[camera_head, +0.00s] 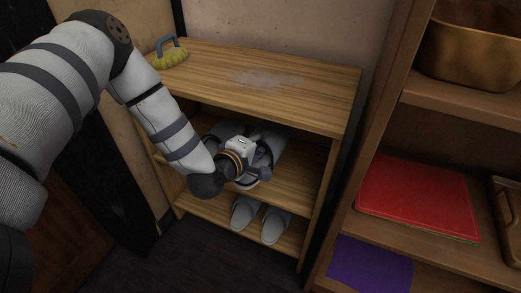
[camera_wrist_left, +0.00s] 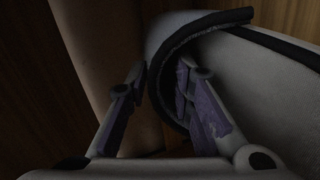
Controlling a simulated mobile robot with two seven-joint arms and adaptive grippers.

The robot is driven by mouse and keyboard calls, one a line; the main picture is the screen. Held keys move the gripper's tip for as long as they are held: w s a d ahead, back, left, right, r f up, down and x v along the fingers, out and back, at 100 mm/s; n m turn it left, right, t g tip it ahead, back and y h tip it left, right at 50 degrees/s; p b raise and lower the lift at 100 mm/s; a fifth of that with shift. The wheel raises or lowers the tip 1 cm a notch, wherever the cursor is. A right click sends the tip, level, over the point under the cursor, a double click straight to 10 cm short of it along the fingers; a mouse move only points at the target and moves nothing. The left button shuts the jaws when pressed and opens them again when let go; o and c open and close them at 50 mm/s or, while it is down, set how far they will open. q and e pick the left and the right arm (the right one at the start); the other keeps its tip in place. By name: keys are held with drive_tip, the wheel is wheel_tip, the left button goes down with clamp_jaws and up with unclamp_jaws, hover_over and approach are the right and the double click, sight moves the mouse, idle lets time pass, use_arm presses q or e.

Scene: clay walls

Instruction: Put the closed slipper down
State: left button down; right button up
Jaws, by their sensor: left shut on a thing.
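The closed slipper (camera_wrist_left: 255,75), pale grey with a dark trim along its opening, fills the right side of the left wrist view. My left gripper (camera_wrist_left: 160,88) is shut on the slipper's edge, one finger on each side of its wall. In the head view the left gripper (camera_head: 261,172) reaches into the middle shelf (camera_head: 298,178) of a wooden rack. Grey footwear (camera_head: 272,142) with dark trim shows beside and behind the gripper there, partly hidden by it. I cannot tell whether the held slipper touches the shelf. My right gripper is not in view.
Two light grey open slippers (camera_head: 275,224) stand on the rack's bottom shelf. The rack's top board (camera_head: 310,95) lies close above the arm and bears a yellow brush (camera_head: 170,57) and a pale dusty patch (camera_head: 266,78). A second shelf unit with a red flat item (camera_head: 418,197) stands at right.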

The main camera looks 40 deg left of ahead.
use_arm(q)
drive_tip(key=w+a+f+b, duration=0.1)
drive_tip(key=f, duration=0.1)
drive_tip(key=w+a+f, duration=0.1)
drive_tip(key=w+f, duration=0.1)
drive_tip(key=w+f+b, duration=0.1)
drive_tip(key=w+f, duration=0.1)
drive_tip(key=shift+a+f+b, duration=0.15)
drive_tip(key=shift+a+b, duration=0.2)
drive_tip(key=shift+a, duration=0.05)
drive_tip(key=f, duration=0.1)
drive_tip(key=f+b, duration=0.1)
drive_tip(key=f, duration=0.1)
drive_tip(key=shift+w+a+f, duration=0.15)
drive_tip(key=shift+w+f, duration=0.1)
drive_tip(key=shift+f, duration=0.1)
drive_tip(key=shift+r, duration=0.15)
drive_tip(key=c, duration=1.8)
unclamp_jaws()
drive_tip(key=o, duration=0.4)
drive_tip(key=shift+f, duration=0.2)
drive_tip(key=shift+r, duration=0.1)
